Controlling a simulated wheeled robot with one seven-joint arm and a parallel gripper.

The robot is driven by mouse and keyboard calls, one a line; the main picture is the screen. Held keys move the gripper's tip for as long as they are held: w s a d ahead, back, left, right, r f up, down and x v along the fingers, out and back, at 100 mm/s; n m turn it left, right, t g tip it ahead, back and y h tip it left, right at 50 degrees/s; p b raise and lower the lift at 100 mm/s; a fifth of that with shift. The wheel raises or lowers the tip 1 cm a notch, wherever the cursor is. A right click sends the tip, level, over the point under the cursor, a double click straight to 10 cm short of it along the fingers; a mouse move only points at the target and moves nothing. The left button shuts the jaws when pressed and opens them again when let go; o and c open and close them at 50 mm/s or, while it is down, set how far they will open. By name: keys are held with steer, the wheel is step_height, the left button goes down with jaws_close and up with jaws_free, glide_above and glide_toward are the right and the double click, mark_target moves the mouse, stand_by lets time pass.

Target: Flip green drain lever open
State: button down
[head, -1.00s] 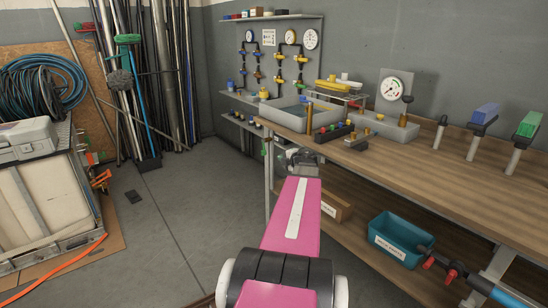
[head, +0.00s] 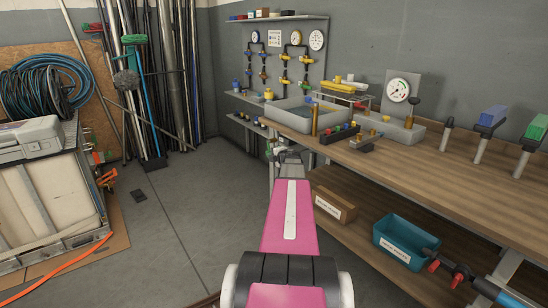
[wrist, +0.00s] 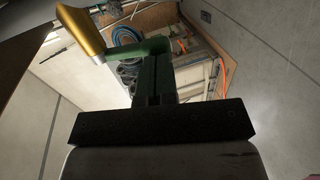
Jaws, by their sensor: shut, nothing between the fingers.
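The green lever (wrist: 138,49) shows in the wrist view just beyond my fingertips, a bent green piece running left to a brass-coloured cylinder (wrist: 80,32). My gripper (wrist: 156,62) is shut and empty, its two dark fingers side by side and pointing at the lever. Whether the fingers touch the lever, I cannot tell. In the head view my gripper (head: 289,156) is at the far end of my pink arm, beside the left end of the workbench (head: 440,170). The lever cannot be made out there; my arm and gripper may hide it.
A grey basin (head: 285,118) and a brass post (head: 315,120) stand on the bench near my gripper. A cardboard box (head: 335,205) and a teal bin (head: 400,243) sit on the lower shelf. The floor (head: 185,220) left of my arm is mostly clear.

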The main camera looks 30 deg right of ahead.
steer(key=shift+w, duration=0.1)
steer(key=shift+w+f, duration=0.6)
steer(key=shift+w, duration=0.15)
steer(key=shift+a, duration=0.1)
